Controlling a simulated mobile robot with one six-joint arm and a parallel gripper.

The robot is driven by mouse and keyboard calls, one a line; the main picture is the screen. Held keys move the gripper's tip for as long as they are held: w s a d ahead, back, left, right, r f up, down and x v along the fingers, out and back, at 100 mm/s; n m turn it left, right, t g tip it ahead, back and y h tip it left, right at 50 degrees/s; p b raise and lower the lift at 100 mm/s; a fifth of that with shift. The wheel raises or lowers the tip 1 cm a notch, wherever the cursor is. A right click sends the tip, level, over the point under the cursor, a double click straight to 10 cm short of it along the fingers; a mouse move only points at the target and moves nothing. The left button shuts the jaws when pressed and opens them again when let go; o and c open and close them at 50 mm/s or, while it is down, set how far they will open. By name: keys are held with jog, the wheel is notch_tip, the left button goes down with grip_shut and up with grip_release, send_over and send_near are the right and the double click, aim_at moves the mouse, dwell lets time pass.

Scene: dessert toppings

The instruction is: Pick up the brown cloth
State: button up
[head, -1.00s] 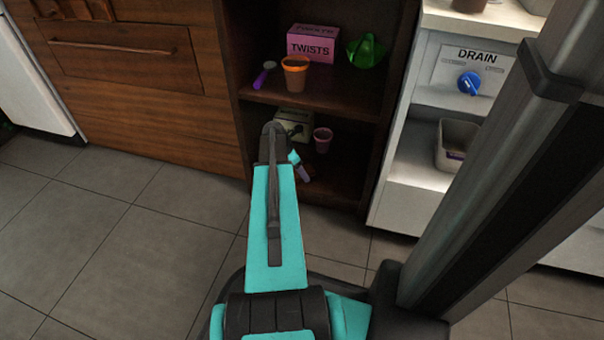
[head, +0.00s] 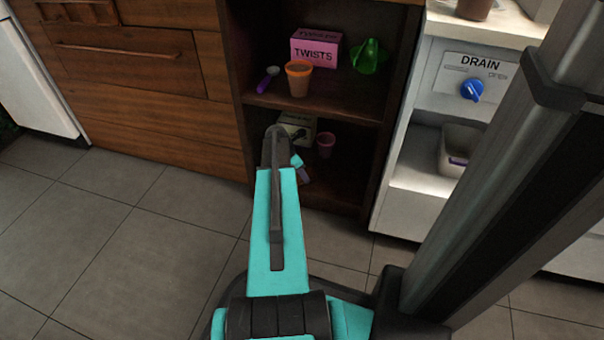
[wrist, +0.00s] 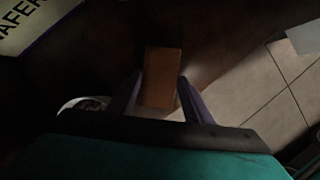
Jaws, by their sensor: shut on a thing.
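The brown cloth (wrist: 161,68) shows in the wrist view as a small folded tan-brown rectangle between my fingers. My gripper (wrist: 160,82) is shut on it, with one purple-grey finger at each side. In the head view my gripper (head: 302,174) is low in the dark shelf unit, partly hidden by my arm, and I cannot make out the cloth there.
The shelf unit (head: 320,100) holds a pink TWISTS box (head: 316,48), an orange-rimmed cup (head: 299,80), a purple-handled scoop (head: 267,82) and a green juicer (head: 369,57) above. A pale box (head: 298,130) and pink cup (head: 326,145) are below. Tiled floor (head: 100,220) is clear at left.

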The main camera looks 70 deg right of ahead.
jog(key=shift+r+p, duration=0.95)
jog(key=shift+r, duration=0.45)
jog(key=a+r+p, duration=0.2)
jog(key=a+p, duration=0.4)
jog(key=a, duration=1)
jog(key=shift+w, duration=0.4)
jog(key=o, duration=0.4)
jog(key=shift+c, duration=1.1)
jog(key=shift+s, duration=0.1)
